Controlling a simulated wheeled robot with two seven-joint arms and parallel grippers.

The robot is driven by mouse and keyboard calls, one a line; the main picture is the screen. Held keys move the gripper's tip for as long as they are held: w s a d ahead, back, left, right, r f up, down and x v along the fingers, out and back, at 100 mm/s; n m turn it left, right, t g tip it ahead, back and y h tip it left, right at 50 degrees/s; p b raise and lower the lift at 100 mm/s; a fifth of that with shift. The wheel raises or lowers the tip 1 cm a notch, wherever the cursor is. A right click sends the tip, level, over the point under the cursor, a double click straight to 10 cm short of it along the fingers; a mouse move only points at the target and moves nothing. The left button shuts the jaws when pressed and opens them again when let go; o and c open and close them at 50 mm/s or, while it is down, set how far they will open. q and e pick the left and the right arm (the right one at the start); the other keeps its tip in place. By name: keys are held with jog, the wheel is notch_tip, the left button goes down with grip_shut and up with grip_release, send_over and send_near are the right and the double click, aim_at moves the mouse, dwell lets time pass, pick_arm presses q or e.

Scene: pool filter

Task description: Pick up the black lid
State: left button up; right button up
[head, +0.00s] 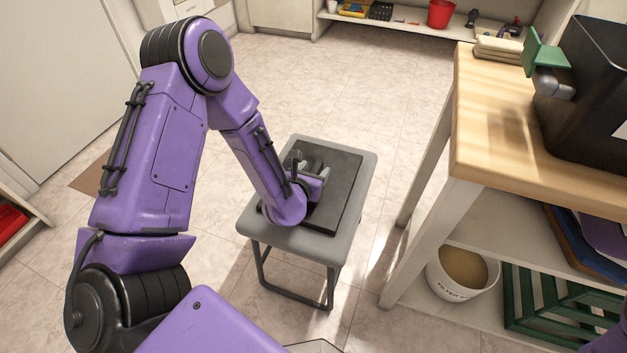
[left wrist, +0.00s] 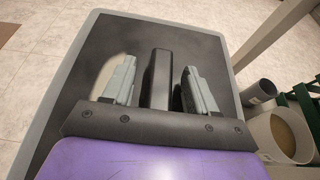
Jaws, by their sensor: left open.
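The black lid (head: 346,188) lies flat on a grey stool (head: 366,170). In the left wrist view the lid (left wrist: 90,60) fills most of the stool top, with a raised black bar handle (left wrist: 159,75) on it. My left gripper (head: 312,170) is over the lid. In the left wrist view my left gripper (left wrist: 159,82) is open, with one finger on each side of the handle and visible gaps between. The arm hides part of the lid in the head view. My right gripper is not in view.
A wooden-topped workbench (head: 500,130) stands to the right, bearing a black tank (head: 590,100) with a green-handled valve (head: 545,55). A white bucket (head: 460,272) and a green crate (head: 560,305) are on its lower shelf. The tiled floor around the stool is mostly clear.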

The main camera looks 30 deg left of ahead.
pick_arm(q)
grip_shut()
jog(key=shift+r, duration=0.1)
